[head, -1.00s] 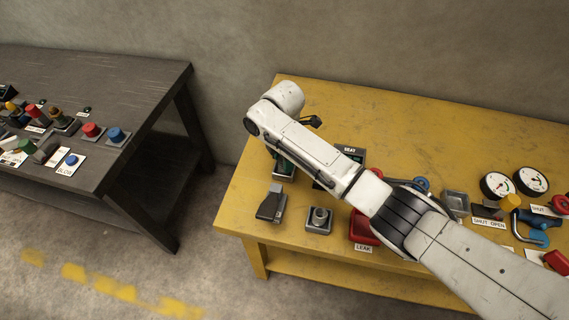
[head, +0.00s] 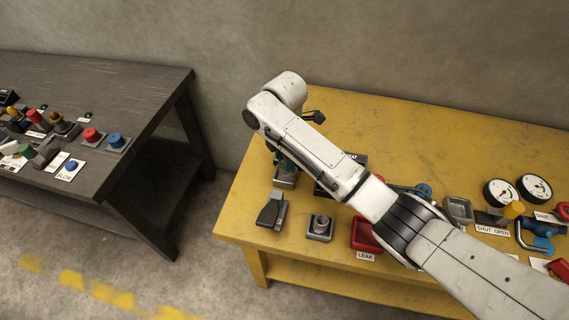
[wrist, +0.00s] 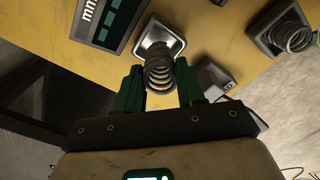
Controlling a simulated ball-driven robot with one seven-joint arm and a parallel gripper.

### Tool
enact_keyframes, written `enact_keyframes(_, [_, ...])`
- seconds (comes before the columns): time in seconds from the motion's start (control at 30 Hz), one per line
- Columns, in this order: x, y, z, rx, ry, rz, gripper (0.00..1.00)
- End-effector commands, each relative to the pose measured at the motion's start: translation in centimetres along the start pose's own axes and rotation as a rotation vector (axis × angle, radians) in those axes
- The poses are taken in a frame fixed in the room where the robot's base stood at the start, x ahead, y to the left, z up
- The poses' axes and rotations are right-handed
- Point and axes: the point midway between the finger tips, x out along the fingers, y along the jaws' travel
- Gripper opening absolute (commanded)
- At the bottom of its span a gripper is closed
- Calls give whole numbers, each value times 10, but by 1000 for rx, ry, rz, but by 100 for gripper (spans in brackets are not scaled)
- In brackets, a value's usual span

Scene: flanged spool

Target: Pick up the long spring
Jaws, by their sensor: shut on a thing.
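The long spring (wrist: 158,76) is a dark metal coil between the green fingers of my gripper (wrist: 160,88) in the wrist view. My gripper is shut on it. The spring's far end is over a square metal holder (wrist: 172,40); I cannot tell whether it still touches the holder's floor. In the head view my arm hides the spring and most of my gripper (head: 286,168), which points down at the yellow table's left end.
A second holder with a shorter coil (head: 320,226) stands nearby on the yellow table (head: 400,125). A grey wedge-shaped block (head: 271,210) is close to my gripper. A red tray (head: 364,235), gauges (head: 534,188) and a dark panel (wrist: 108,22) are around. The table's front edge is near.

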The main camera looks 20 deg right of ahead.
Motion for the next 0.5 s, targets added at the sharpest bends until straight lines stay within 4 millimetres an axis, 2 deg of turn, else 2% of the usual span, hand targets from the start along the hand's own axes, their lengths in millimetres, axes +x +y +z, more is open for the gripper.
enact_keyframes(0.23, [-34, -30, -9, -1, 4, 1, 8])
enact_keyframes(0.37, [-63, -50, -14, 1, 2, -2, 8])
enact_keyframes(0.5, [-75, -73, -20, 2, 3, -5, 8])
